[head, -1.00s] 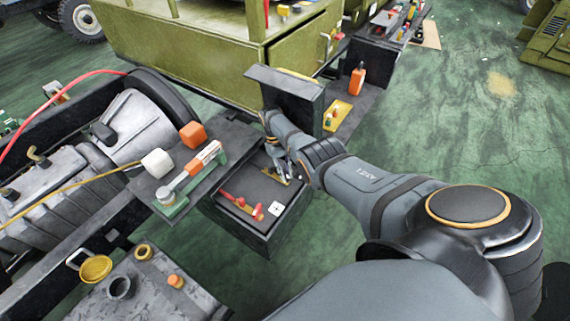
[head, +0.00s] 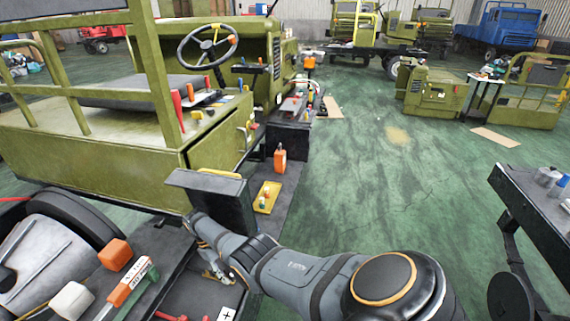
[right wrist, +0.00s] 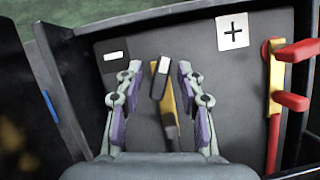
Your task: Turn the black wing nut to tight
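In the right wrist view, the black wing nut (right wrist: 160,76) stands over a yellow terminal clamp (right wrist: 170,118) beside the minus label. My right gripper (right wrist: 154,92) is open, with one finger on each side of the wing nut and a visible gap to both. In the head view, my right gripper (head: 212,268) reaches down over the dark battery box (head: 186,296). The wing nut is too small to make out there. My left gripper is not in view.
A red wing nut (right wrist: 290,101) on a second clamp sits at the right of the battery, past the plus label (right wrist: 233,31). The box walls (right wrist: 52,75) rise close around. An upright dark panel (head: 212,196) stands behind my right gripper.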

